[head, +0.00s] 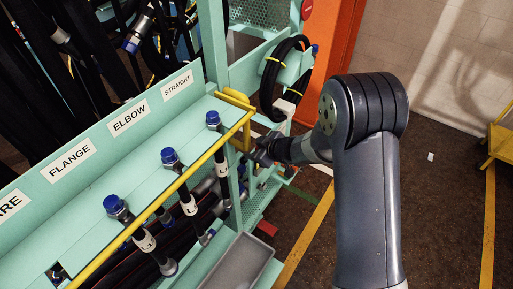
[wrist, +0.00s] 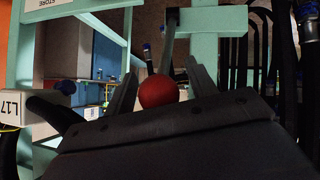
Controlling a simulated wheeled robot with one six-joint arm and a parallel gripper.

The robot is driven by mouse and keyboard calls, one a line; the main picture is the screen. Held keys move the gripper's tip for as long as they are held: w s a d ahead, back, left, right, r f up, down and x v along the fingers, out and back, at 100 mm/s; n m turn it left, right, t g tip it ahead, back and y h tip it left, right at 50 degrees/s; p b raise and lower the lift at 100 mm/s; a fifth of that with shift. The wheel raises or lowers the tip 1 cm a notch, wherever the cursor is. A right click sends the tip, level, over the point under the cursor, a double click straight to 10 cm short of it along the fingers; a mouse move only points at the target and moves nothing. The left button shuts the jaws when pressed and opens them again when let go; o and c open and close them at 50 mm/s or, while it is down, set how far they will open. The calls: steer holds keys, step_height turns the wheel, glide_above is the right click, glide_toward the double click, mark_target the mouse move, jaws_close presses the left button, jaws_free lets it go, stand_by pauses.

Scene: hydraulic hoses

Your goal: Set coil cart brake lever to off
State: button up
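A round red knob (wrist: 158,91) shows near the middle of the wrist view, with a dark bar above it leading to a mint-green frame part; it looks like the brake lever's end. My gripper (wrist: 163,70) has its two fingers apart, one on each side of the knob. Whether either finger touches it I cannot tell. In the head view my gripper (head: 262,152) is beside the mint-green rack, just past the yellow rail's end. The knob is not visible there, and the lever's setting cannot be read.
The mint-green rack (head: 120,165) carries several blue-capped hoses and a yellow rail (head: 170,192). A hose coil (head: 273,85) hangs behind my gripper. A white L17 tag (wrist: 13,112) on a black hose is close at left in the wrist view. Floor at right is mostly clear.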

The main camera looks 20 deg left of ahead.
steer(key=shift+d, duration=0.1)
steer(key=v, duration=1)
steer(key=shift+s+d+r, duration=0.2)
